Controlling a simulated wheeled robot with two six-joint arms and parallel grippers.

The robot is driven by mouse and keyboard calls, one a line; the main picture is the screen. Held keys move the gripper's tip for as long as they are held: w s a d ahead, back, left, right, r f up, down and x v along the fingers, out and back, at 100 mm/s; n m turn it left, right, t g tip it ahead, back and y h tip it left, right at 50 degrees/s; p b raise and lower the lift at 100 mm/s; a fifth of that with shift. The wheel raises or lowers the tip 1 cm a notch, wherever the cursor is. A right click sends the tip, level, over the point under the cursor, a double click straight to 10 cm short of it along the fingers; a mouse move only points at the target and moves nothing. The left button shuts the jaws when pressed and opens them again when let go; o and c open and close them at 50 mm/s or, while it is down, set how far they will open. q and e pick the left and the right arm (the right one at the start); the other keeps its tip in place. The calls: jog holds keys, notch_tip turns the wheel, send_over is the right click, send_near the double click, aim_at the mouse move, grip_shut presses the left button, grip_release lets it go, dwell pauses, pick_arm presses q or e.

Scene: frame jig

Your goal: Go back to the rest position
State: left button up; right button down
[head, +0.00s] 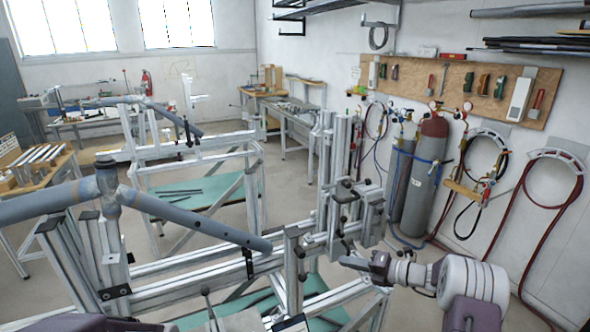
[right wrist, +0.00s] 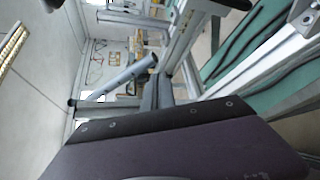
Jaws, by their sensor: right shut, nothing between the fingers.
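My right gripper (head: 350,262) is in the lower right of the head view, beside the upright posts of the near frame jig. Its fingers are closed with nothing visible between them. In the right wrist view the fingers (right wrist: 157,93) show close together beyond the purple gripper body. The near frame jig (head: 190,284) is built of aluminium profiles and carries grey-blue tubes. One long tube (head: 200,220) slopes down to the right across it.
Dark clamps and posts (head: 365,205) of the jig stand close to my right gripper. Gas cylinders (head: 425,175) and hoses line the right wall. A second jig (head: 190,150) stands behind. Bare floor (head: 415,310) shows under my right arm.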

pick_arm(q)
jog(key=shift+a, duration=0.1)
pick_arm(e)
jog(key=s+a+f+n+g+h, duration=0.35)
jog(key=s+a+n+g, duration=0.4)
jog(key=s+n, duration=0.55)
pick_arm(q)
jog(key=shift+a+f, duration=0.1)
jog(key=shift+a, duration=0.15)
jog(key=shift+s+a, duration=0.1)
jog(key=shift+s+d, duration=0.1)
jog(key=shift+d, duration=0.25)
jog(key=shift+a, duration=0.1)
pick_arm(e)
jog(key=s+d+f+n+h, duration=0.1)
jog(key=s+n+h, duration=0.3)
jog(key=s+n, duration=0.4)
jog(key=s+d+f+n+h, duration=0.1)
jog(key=s+n+h, duration=0.3)
jog(key=s+n, duration=0.5)
jog(key=d+n, duration=0.1)
jog(key=n, duration=0.8)
jog(key=shift+f, duration=0.15)
jog(key=shift+g, duration=0.25)
jog(key=shift+d, duration=0.15)
